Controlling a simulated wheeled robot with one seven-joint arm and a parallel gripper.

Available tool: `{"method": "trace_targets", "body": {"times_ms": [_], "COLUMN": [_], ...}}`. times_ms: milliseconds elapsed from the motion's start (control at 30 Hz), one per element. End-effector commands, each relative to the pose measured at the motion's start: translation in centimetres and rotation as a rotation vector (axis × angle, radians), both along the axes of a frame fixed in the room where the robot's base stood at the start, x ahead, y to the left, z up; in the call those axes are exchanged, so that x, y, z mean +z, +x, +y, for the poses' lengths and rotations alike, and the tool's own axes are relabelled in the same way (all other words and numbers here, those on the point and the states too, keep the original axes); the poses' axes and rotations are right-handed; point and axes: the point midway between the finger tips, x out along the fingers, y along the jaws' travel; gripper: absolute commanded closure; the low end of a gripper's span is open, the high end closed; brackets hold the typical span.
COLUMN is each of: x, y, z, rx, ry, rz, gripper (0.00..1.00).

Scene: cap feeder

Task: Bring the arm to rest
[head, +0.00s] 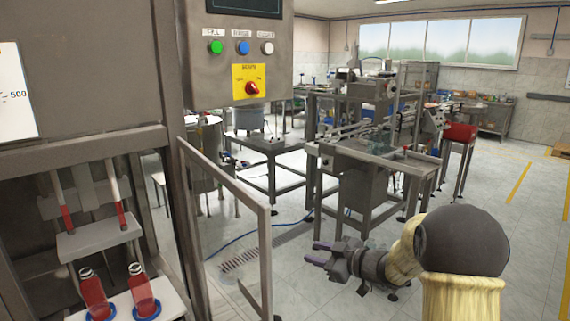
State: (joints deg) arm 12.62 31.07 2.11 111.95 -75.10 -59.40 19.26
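My gripper (318,253) is at the lower middle of the head view, at the end of my arm, which reaches in from the lower right. My gripper is over the grey tiled floor, to the right of an open framed door, and touches nothing that I can see.
A filling machine (85,75) stands close on the left, with two red bottles inside. Its open door (230,210) juts toward me, left of my gripper. A machine on a metal frame (365,160) stands beyond. Floor (520,245) at the right is clear.

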Motion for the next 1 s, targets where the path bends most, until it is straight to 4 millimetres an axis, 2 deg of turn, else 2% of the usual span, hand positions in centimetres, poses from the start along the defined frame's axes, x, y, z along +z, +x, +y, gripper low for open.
{"method": "trace_targets", "body": {"times_ms": [33, 167, 267, 367, 467, 600, 800, 900, 1000], "x": [0.7, 0.8, 0.5, -0.2, -1.1, -2.6, -4.3, -4.6, -4.8], "y": [0.0, -0.5, -2.1, -4.6, -8.2, -14.5, -24.4, -27.4, -28.5], "z": [-0.4, -2.5, -4.2, -5.9, -7.2, -8.2, -7.3, -6.7, -6.4], "rx": [-0.083, -0.303, -0.462, -0.605, -0.729, -0.87, -0.977, -0.992, -0.995], "ry": [-0.024, -0.088, -0.131, -0.17, -0.205, -0.24, -0.259, -0.256, -0.257], "rz": [0.016, 0.092, 0.178, 0.288, 0.42, 0.638, 0.971, 1.075, 1.117], "gripper": [0.65, 0.65, 0.65, 0.65, 0.65, 0.65, 0.65, 0.65, 0.65]}}
